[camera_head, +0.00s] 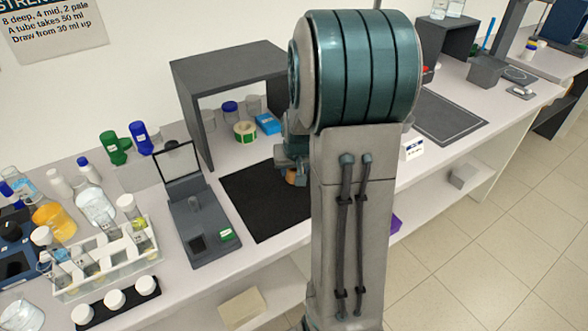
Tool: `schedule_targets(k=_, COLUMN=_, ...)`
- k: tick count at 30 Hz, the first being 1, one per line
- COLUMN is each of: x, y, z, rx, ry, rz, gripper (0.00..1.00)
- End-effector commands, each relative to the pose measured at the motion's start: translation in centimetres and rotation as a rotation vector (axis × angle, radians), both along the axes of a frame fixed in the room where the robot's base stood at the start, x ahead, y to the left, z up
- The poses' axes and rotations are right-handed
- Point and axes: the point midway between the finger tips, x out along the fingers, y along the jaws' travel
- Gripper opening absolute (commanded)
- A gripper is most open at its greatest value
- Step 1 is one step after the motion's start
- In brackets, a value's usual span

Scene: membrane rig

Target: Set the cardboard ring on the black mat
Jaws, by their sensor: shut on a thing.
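The black mat (252,207) lies on the bench in the middle of the view, left of my arm. My gripper (289,167) is over the mat's right part, partly hidden behind my own arm. It is shut on a small brown piece, which looks like the cardboard ring (291,178). Only a bit of the ring shows below the jaws. I cannot tell whether it touches the mat or hangs just above it.
A grey open-fronted shelf (230,66) stands behind the mat, with a green-and-white roll (245,131) and a blue box (268,124). A grey instrument (200,225) borders the mat's left side. A dark bordered mat (445,116) lies right of my arm.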

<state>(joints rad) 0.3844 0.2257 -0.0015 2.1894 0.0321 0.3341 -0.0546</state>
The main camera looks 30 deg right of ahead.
Motion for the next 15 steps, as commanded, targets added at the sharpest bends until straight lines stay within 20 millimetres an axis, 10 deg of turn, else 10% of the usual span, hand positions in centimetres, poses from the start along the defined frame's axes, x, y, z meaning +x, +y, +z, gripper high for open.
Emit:
schedule_targets(k=14, x=-0.02, y=-0.03, z=-1.32, rx=0.000, ry=-0.001, rz=0.000, gripper=0.21)
schedule_targets(k=15, x=-0.01, y=-0.03, z=-1.22, rx=0.000, ry=-0.001, rz=0.000, gripper=0.48)
